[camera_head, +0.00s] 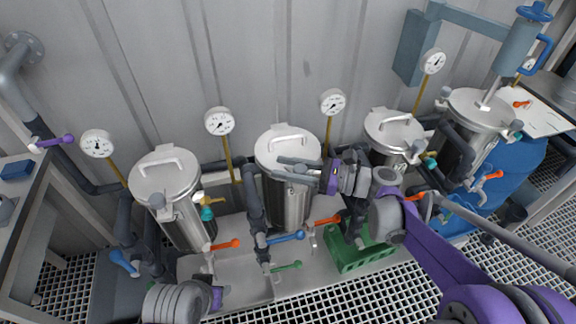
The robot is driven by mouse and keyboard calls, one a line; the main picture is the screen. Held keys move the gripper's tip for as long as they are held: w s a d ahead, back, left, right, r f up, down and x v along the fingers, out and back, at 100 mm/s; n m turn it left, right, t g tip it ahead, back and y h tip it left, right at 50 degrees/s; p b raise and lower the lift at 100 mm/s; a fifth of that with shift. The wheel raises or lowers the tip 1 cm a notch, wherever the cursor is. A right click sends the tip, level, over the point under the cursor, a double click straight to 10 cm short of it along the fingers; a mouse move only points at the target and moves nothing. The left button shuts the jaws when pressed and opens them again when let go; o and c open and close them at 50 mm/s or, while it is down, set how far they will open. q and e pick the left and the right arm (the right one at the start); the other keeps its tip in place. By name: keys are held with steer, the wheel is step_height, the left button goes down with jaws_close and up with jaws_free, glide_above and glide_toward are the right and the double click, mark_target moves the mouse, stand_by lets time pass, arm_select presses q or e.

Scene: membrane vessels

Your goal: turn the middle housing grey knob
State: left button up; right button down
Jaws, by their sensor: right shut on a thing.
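The middle housing (288,205) is an upright steel cylinder with a pale lid (282,139) and a bar handle on top. My right gripper (287,168) reaches in from the right, its fingers lying across the housing's upper front just below the lid. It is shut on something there. The grey knob itself is hidden behind or between the fingers, so I cannot see its angle. At the bottom left, a ringed grey and purple part of my left arm (175,303) shows; its fingers cannot be made out.
Steel housings stand at left (178,212) and right (393,130). A blue-handled valve (286,237), a green-handled valve (286,266) and orange-handled valves (225,245) sit low in front. Round gauges line the wall behind.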

steer(key=n+g, duration=0.1)
steer(key=g, duration=0.1)
steer(key=s+n+g, duration=0.1)
steer(key=n+g, duration=0.1)
steer(key=g, duration=0.1)
steer(key=shift+n+g, duration=0.3)
steer(key=shift+s+d+n+g+h+b, duration=0.15)
steer(key=shift+s+n+g+h, duration=0.1)
steer(key=shift+n+g, duration=0.8)
steer(key=shift+s+a+n+g+h+b, duration=0.2)
steer(key=shift+n+g, duration=0.35)
steer(key=shift+g, duration=0.9)
steer(key=shift+c, duration=2.2)
jaws_free()
step_height(320, 180, up, 10)
steer(key=p, duration=0.1)
